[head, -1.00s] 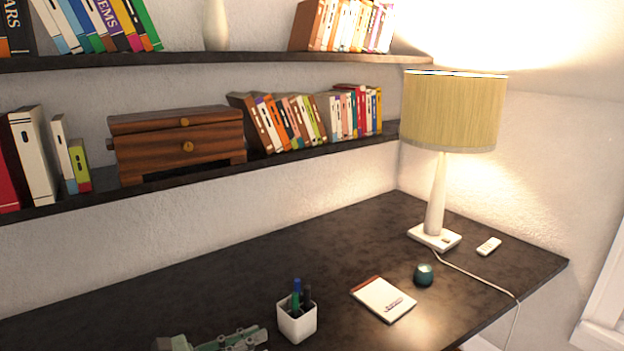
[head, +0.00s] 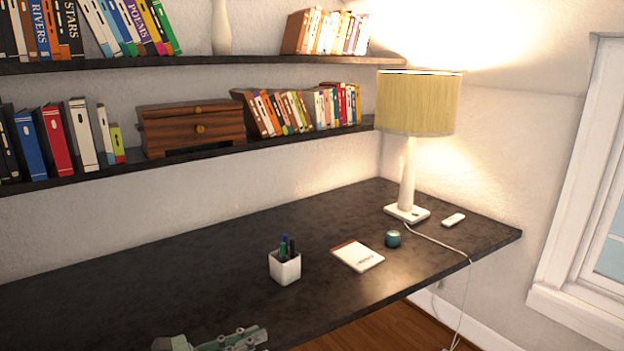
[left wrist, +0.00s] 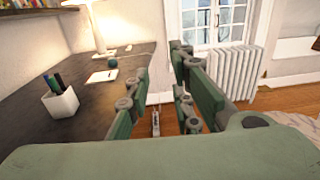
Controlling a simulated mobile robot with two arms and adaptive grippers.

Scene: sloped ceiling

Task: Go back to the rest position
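My left gripper (head: 235,341) shows at the bottom edge of the head view, in front of the dark desk (head: 180,270). In the left wrist view its two green-grey fingers (left wrist: 158,75) stand apart with nothing held between them. The gripper is to the right of the desk edge in that view, with floor visible between the fingers. My right gripper is in neither view.
On the desk are a white pen cup (head: 285,266), a notepad (head: 358,256), a teal candle (head: 393,239), a lamp (head: 407,190) and a white remote (head: 453,220). Shelves (head: 290,139) hang above. A radiator (left wrist: 232,72) stands under the window (left wrist: 212,18); wooden floor (head: 395,328) lies beside the desk.

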